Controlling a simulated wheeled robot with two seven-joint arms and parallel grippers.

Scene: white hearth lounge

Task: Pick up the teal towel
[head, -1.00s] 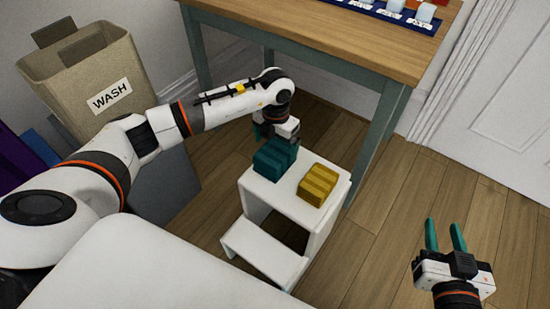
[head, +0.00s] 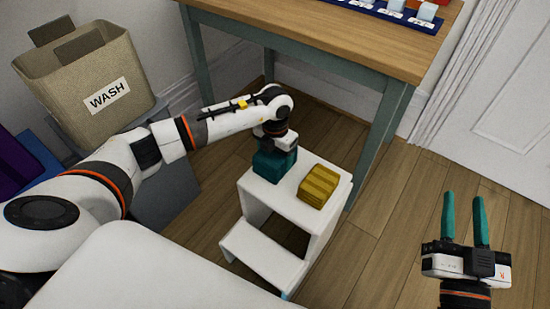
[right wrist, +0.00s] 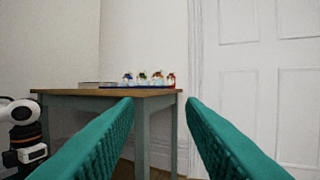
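The teal towel (head: 268,167) is folded and lies on the top step of a white step stool (head: 262,192). My left gripper (head: 275,150) points down right over the towel; its fingers are hidden by its own body and the towel, so I cannot tell whether it is open or shut. My right gripper (head: 464,218) is off to the right over the floor, open and empty. Its teal fingers also show wide apart in the right wrist view (right wrist: 160,135).
A folded yellow towel (head: 319,186) lies beside the teal one on the stool. A wooden table (head: 330,40) with teal-grey legs stands behind. A beige bin marked WASH (head: 85,85) stands at the left. The floor (head: 385,235) between stool and right gripper is clear.

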